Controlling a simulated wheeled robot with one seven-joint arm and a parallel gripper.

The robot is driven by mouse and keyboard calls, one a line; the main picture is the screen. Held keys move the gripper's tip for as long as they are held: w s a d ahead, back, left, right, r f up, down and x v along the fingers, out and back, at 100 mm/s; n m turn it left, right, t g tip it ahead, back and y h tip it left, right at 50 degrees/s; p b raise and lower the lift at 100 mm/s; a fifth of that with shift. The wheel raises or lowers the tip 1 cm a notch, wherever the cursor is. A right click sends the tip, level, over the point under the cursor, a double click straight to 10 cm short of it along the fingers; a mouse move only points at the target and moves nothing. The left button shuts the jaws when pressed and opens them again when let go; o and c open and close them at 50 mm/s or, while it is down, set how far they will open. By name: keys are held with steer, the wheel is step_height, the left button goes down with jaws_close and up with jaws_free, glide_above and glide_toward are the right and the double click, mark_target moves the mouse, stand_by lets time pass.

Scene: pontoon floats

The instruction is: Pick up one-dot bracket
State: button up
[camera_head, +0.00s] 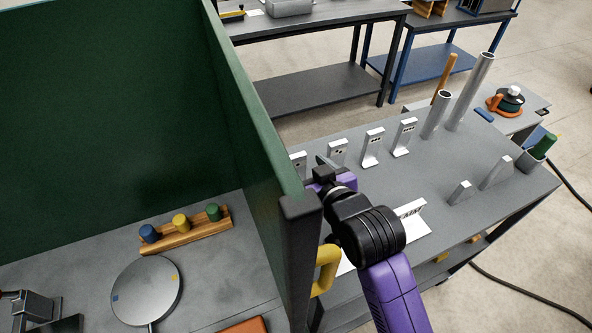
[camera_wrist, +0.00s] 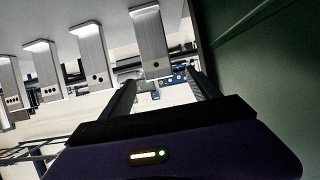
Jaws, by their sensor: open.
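The one-dot bracket (camera_wrist: 149,35) is a grey upright plate with a single dark hole. In the wrist view, which looks upside down, it stands ahead of my fingertips, roughly in line with the space between them. In the head view the leftmost bracket (camera_head: 298,161) shows only in part, beside the green panel and my gripper (camera_head: 322,172). My gripper is open and empty, its two fingers apart in the wrist view (camera_wrist: 163,82). The bracket appears apart from both fingers.
A two-dot bracket (camera_wrist: 89,52), a three-dot bracket (camera_wrist: 42,70) and a four-dot bracket (camera_wrist: 10,84) stand in the same row. The tall green panel (camera_head: 262,120) rises close beside my gripper. Grey tubes (camera_head: 469,92) stand at the row's far end.

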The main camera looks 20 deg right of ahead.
mark_target(298, 160)
steer(key=p+x, duration=0.1)
steer(key=x, duration=0.4)
steer(key=shift+w+d+f, duration=0.15)
steer(key=shift+w+f, duration=0.05)
steer(key=shift+w, duration=0.1)
jaws_close()
steer(key=shift+r, duration=0.1)
